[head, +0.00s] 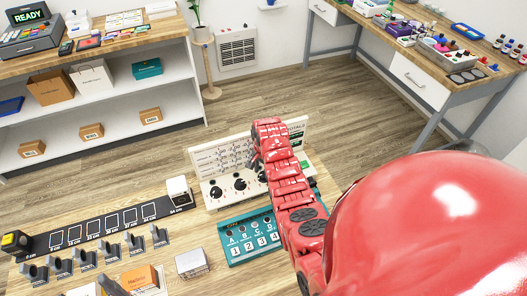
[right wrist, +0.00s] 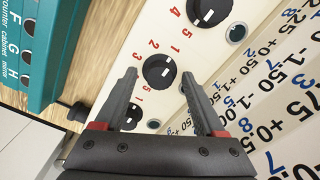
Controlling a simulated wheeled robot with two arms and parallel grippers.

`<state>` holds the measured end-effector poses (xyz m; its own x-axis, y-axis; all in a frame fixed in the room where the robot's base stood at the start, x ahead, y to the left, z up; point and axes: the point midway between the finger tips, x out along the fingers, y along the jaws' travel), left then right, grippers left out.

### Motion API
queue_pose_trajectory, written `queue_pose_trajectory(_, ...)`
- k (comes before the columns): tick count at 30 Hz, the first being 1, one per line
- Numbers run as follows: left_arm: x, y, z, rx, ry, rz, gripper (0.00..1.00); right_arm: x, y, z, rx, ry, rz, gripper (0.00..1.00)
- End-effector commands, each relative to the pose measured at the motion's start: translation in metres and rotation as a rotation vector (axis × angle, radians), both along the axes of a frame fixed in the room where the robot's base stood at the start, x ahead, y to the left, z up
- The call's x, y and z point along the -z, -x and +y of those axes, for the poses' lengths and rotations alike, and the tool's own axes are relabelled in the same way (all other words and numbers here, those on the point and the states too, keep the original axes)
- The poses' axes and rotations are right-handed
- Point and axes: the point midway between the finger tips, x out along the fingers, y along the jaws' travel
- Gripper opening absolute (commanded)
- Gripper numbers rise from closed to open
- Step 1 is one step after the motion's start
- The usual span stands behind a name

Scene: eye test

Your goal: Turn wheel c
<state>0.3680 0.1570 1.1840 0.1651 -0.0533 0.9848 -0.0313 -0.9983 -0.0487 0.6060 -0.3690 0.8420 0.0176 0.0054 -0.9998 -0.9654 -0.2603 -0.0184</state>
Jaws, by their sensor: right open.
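A white panel (head: 206,158) with a row of black round knobs stands on the wooden table in the head view. Two knobs (head: 239,184) show clear of my arm; a third is partly covered. My right gripper (right wrist: 160,75) is open and empty over the panel. In the right wrist view its fingertips lie either side of a middle black knob (right wrist: 159,72) with a white pointer mark; I cannot tell whether they touch it. Another knob (right wrist: 208,12) is above, and one (right wrist: 131,116) is partly behind the left finger. No letters show which is wheel c. My left gripper is not seen.
A teal lettered board (head: 236,253) lies in front of the panel; a teal labelled edge (right wrist: 37,50) shows in the wrist view. A black strip (head: 75,233), several grey holders and a small box (head: 192,263) are at left. My red arm covers the panel's right part.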

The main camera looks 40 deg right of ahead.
Motion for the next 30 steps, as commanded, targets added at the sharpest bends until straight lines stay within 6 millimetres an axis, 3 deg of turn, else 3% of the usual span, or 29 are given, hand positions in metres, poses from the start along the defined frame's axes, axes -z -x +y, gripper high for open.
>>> queue_pose_trajectory(7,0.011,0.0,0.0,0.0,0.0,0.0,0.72,-0.022,-0.001,-0.001,0.001,0.002,-0.007,0.72)
queue_pose_trajectory(12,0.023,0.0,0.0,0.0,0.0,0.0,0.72,-0.054,-0.001,-0.001,-0.001,0.004,-0.009,0.72)
queue_pose_trajectory(15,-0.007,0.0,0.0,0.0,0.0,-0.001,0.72,-0.09,0.001,-0.001,0.0,0.003,-0.003,0.72)
queue_pose_trajectory(24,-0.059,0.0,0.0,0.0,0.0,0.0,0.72,-0.151,0.002,-0.001,-0.001,0.004,-0.001,0.72)
queue_pose_trajectory(30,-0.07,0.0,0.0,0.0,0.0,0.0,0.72,-0.169,0.002,-0.001,0.0,0.002,-0.001,0.72)
